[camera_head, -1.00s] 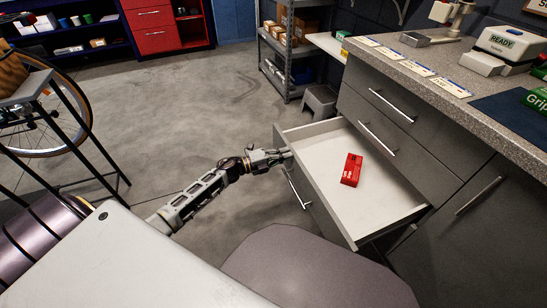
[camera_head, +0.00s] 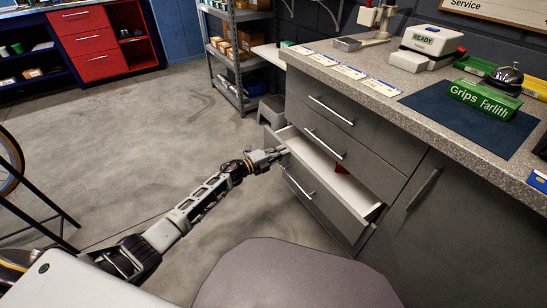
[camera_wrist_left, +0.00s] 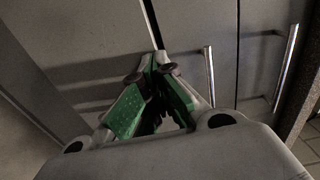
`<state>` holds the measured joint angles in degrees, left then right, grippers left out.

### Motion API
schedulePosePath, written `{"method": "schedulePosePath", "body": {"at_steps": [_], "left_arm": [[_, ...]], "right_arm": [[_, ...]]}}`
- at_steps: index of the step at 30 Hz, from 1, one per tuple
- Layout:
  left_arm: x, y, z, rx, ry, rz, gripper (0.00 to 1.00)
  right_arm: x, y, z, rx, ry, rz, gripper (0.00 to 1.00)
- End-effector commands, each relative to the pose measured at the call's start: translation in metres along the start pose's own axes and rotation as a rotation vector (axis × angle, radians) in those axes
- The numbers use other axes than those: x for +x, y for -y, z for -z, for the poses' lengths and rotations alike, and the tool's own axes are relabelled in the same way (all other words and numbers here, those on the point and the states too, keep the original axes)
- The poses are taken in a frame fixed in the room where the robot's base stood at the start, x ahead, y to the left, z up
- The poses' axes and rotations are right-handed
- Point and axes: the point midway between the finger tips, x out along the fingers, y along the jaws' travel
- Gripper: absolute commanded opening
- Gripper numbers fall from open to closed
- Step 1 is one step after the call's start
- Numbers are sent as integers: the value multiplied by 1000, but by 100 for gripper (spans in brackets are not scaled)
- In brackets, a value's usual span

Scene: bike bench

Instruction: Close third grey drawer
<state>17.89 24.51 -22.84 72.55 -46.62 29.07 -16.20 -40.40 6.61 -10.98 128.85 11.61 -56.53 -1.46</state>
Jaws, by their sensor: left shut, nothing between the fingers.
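The third grey drawer is partly open in the head view; its white inside and its front (camera_head: 325,203) show below two shut drawers. A bar handle (camera_head: 300,187) sits on the front. A red box (camera_head: 341,169) lies inside, mostly hidden under the drawer above. My left gripper (camera_head: 277,154) is shut and empty at the upper far corner of the drawer front and looks to be touching it. In the left wrist view its green-padded fingers (camera_wrist_left: 150,72) point at grey panels (camera_wrist_left: 190,25). My right gripper is not in view.
The grey cabinet's speckled counter (camera_head: 395,102) carries cards, a labelled device (camera_head: 431,43), a blue mat (camera_head: 465,118), a green box (camera_head: 484,98) and a bell. A small grey stool (camera_head: 270,110) and a metal shelf stand behind the drawer.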

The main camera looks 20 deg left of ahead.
Motion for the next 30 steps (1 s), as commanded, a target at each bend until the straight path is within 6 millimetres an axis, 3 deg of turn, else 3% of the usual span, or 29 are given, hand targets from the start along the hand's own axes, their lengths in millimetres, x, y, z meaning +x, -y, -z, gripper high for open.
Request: {"method": "schedulePosePath", "body": {"at_steps": [6, 13, 30], "left_arm": [[39, 0, 0, 0, -1, 2, 0], [65, 0, 0, -1, 0, 2, 0], [75, 0, 0, -1, 0, 1, 0]], "right_arm": [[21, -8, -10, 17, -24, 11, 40], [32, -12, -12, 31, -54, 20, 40], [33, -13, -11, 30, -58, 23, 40]]}}
